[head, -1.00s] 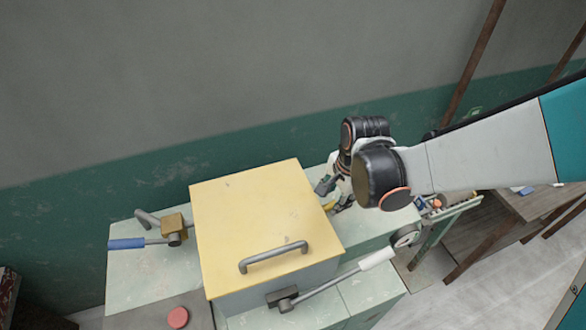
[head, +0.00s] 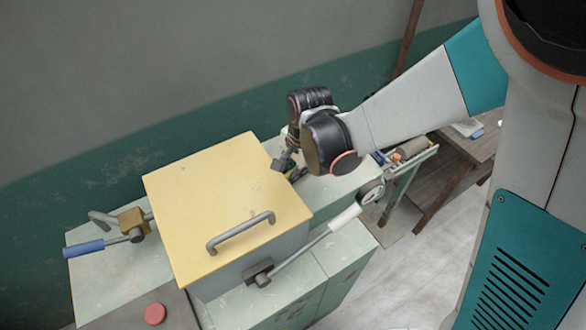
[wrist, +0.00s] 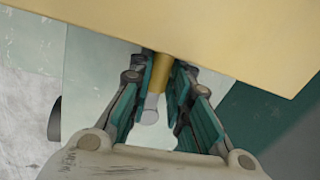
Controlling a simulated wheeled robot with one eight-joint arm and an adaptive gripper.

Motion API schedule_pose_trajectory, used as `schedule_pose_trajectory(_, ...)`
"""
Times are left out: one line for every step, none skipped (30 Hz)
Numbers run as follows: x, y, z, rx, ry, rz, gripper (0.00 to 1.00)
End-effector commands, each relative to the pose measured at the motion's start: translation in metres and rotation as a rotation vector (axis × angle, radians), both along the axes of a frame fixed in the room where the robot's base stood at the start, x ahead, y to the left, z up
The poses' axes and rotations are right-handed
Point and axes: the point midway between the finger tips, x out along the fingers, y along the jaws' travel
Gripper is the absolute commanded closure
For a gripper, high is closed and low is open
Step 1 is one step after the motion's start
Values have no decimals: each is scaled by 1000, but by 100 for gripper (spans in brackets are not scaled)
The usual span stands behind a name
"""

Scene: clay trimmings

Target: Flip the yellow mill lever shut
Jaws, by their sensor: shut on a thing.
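The mill is a box with a yellow lid (head: 215,190) on a pale green cabinet in the head view. Its yellow lever (wrist: 161,70) shows in the wrist view as a short yellow grip with a pale grey end, beside the lid's edge. My gripper (wrist: 160,85) is shut on the yellow lever, with one teal-padded finger on each side of it. In the head view my gripper (head: 288,166) is at the lid's far right side, and my wrist largely hides the lever there. The lever's pivot is hidden.
A blue-handled lever (head: 84,249) sticks out at the left, and a white-handled lever (head: 344,217) at the front right. A grey handle (head: 240,232) stands on the lid. A red button (head: 155,314) is at the front. A cluttered trolley (head: 410,160) stands at the right.

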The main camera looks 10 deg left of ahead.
Motion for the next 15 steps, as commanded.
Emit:
schedule_pose_trajectory(0,0,0,0,0,-4,100)
schedule_pose_trajectory(1,1,-1,-1,-1,-11,100)
schedule_pose_trajectory(2,2,-1,-1,-1,-27,100)
schedule_pose_trajectory(2,3,-2,0,0,-43,100)
schedule_pose_trajectory(3,4,-2,-1,-1,-60,100)
schedule_pose_trajectory(4,5,-2,1,-1,-87,100)
schedule_pose_trajectory(5,6,-2,0,-1,-106,100)
schedule_pose_trajectory(6,7,-2,1,-1,-122,100)
schedule_pose_trajectory(7,8,-2,0,-1,-143,100)
schedule_pose_trajectory(8,8,-2,0,0,-156,100)
schedule_pose_trajectory(9,9,-2,-1,-1,-165,100)
schedule_pose_trajectory(9,9,-1,0,-1,-175,100)
schedule_pose_trajectory(9,9,-1,0,-1,-180,100)
schedule_pose_trajectory(9,9,-1,0,-1,-182,100)
schedule_pose_trajectory(9,9,0,0,-1,-182,100)
